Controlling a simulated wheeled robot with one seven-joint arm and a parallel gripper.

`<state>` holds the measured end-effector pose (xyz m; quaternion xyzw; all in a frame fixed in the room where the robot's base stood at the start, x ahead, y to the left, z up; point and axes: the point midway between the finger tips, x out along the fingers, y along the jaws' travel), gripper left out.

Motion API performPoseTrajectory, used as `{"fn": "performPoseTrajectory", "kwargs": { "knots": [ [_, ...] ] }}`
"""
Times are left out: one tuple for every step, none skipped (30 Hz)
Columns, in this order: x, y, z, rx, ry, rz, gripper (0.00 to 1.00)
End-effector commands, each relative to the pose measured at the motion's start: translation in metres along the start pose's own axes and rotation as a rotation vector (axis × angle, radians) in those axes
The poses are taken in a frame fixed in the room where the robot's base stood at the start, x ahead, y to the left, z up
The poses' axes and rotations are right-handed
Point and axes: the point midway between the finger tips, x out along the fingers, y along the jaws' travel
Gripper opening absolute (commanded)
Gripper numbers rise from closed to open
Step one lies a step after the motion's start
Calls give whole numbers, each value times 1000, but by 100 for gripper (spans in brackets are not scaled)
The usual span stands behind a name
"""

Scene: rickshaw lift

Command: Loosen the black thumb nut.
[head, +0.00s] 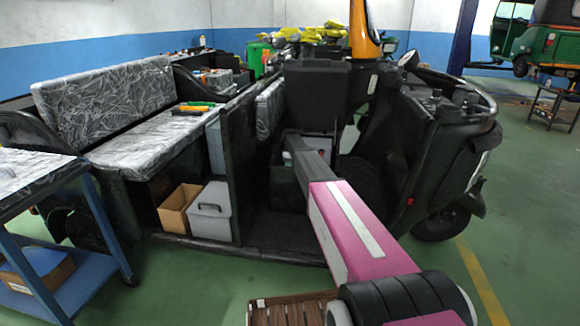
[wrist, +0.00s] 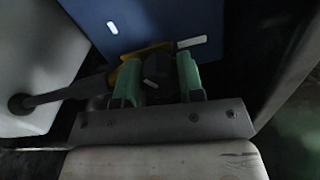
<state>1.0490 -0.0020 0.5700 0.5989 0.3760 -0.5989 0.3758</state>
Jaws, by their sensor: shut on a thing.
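In the wrist view, my gripper (wrist: 158,78) has two green fingers, one on each side of a dark round piece, which looks like the black thumb nut (wrist: 155,66). The fingers are shut on it. The area is dim, so the nut's thread and seat cannot be made out. In the head view my arm reaches into the rickshaw (head: 240,165), and my gripper and the nut are hidden there.
A blue surface (wrist: 145,22) is close behind the fingers. A pale rounded body (wrist: 40,55) and a dark cable end (wrist: 20,104) are at left. In the head view, a grey box (head: 209,213) and a cardboard box (head: 178,208) sit under the bench, and a blue cart (head: 95,215) stands left.

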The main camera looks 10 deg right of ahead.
Motion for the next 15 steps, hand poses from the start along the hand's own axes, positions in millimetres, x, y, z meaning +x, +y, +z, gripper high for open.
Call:
{"fn": "performPoseTrajectory", "kwargs": {
  "knots": [
    [0,0,0,-37,-1,-1,12],
    [0,0,0,-60,-1,0,12],
    [0,0,0,-88,-1,0,12],
    [0,0,0,-107,-1,0,12],
    [0,0,0,-127,-1,0,12],
    [0,0,0,-151,-1,0,12],
    [0,0,0,-166,-1,0,12],
    [0,0,0,-183,-1,0,12],
    [0,0,0,-201,-1,0,12],
    [0,0,0,-214,-1,0,12],
    [0,0,0,-225,-1,0,12],
    [0,0,0,-240,-1,0,12],
    [0,0,0,-249,-1,0,12],
    [0,0,0,-256,-1,0,12],
    [0,0,0,-266,-1,0,12]
  ]
}}
